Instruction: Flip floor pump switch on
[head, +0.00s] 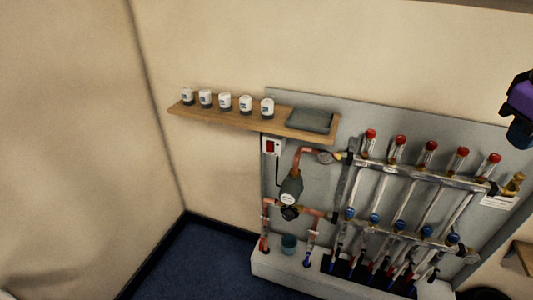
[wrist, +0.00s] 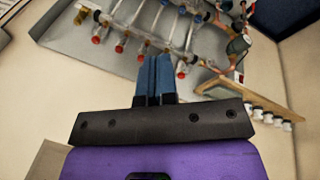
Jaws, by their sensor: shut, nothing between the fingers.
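The pump switch (head: 272,146) is a small white box with a red rocker, mounted on the grey panel just under the left shelf. Whether the rocker is on or off is too small to tell. A dark cable runs from it toward the grey-green pump (head: 291,188) on the copper pipes. In the wrist view the scene is upside down, with the pump (wrist: 238,45) at upper right and the switch (wrist: 239,77) partly visible near the shelf. My gripper (wrist: 157,62) is shut and empty, its blue fingers together. In the head view it is at the far right edge, well away from the switch.
A wooden shelf (head: 232,119) above the switch holds several white-capped actuators and a grey tray (head: 310,121). The manifold (head: 410,170), with red and blue caps, fills the panel's right. Left floor is clear.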

